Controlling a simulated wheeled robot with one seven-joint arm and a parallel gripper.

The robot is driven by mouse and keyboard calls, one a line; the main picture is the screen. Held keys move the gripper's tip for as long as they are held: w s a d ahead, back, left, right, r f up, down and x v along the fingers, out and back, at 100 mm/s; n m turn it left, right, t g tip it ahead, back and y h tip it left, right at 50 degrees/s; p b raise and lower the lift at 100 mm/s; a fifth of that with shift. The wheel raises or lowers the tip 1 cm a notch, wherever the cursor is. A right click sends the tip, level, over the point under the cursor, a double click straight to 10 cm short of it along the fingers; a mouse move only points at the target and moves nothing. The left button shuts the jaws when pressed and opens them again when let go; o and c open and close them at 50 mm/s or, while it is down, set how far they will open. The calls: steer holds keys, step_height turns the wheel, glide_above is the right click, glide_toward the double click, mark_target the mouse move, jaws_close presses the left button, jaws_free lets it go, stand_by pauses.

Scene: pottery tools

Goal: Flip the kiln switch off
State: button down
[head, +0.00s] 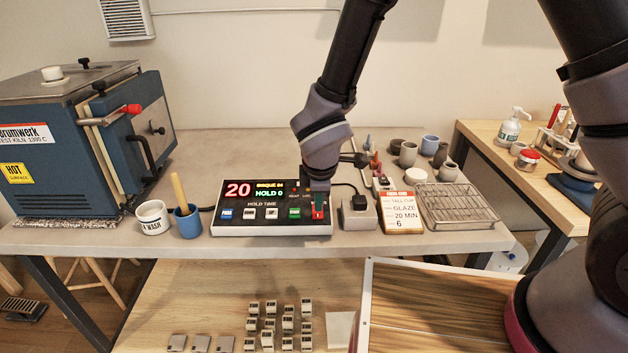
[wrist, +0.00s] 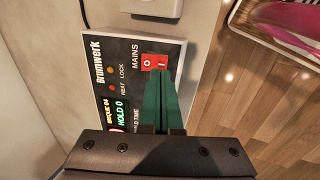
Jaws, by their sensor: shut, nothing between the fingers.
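The kiln controller (head: 262,226) is a box with a black panel on the grey table; its display shows red "20" and "HOLD 0". Its red rocker switch, labelled MAINS, shows in the wrist view (wrist: 149,61) with white O and I marks. My gripper (wrist: 160,75) has green fingers, shut and empty, with their tips at the edge of the switch on the I side. I cannot tell if they touch it. In the head view my gripper (head: 318,205) points down over the panel's right end and partly hides the switch. The blue kiln (head: 100,135) stands at the left.
A cup of wash (head: 152,217) and a blue cup (head: 187,223) with a stick stand left of the controller. A grey socket box (head: 358,214), a glaze card (head: 401,215) and a wire rack (head: 455,205) lie to the right. Several pots stand behind the rack.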

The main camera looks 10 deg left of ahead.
steer(key=v, duration=1)
steer(key=shift+s+r, duration=0.2)
steer(key=shift+r, duration=0.1)
